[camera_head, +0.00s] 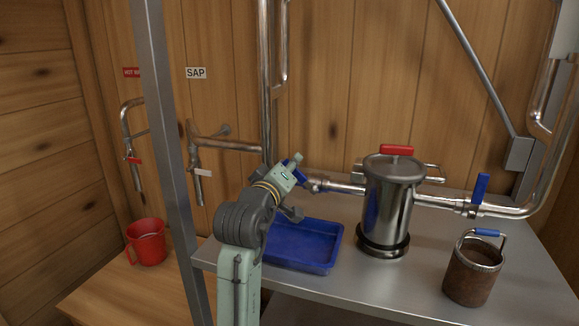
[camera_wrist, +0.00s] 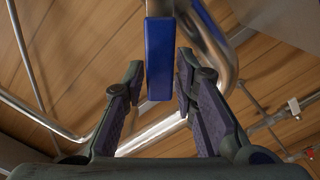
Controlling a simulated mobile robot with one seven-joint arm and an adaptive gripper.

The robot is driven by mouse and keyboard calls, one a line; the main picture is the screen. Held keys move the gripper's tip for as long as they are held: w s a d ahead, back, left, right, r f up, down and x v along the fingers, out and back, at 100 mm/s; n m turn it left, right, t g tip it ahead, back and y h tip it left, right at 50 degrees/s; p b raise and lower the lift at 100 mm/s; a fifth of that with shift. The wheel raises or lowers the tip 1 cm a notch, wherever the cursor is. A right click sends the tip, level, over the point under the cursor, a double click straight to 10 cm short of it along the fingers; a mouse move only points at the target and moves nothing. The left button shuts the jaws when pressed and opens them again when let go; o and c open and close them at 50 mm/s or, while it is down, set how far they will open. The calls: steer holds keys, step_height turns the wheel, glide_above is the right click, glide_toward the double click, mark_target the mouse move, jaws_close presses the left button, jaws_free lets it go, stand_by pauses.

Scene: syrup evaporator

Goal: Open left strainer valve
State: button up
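The left strainer valve has a blue handle (camera_head: 292,172), partly hidden behind my arm in the head view. In the wrist view the blue handle (camera_wrist: 159,60) stands between the two fingers, with a narrow gap visible on each side. My gripper (camera_wrist: 161,75) is open around it and does not appear to touch it. In the head view my gripper (camera_head: 295,190) is beside the left end of the pipe. The steel strainer (camera_head: 390,205), with a red lid handle, stands right of it. The right valve has an upright blue handle (camera_head: 480,189).
A blue tray (camera_head: 325,262) lies on the steel table (camera_head: 345,284) beneath my arm. A rusty pail (camera_head: 470,280) stands front right. A red jug (camera_head: 147,243) sits on the lower wooden bench. A metal post (camera_head: 165,130) rises at left.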

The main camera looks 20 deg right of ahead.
steer(key=shift+o, duration=1.1)
steer(key=v, duration=1.2)
steer(key=shift+c, duration=0.5)
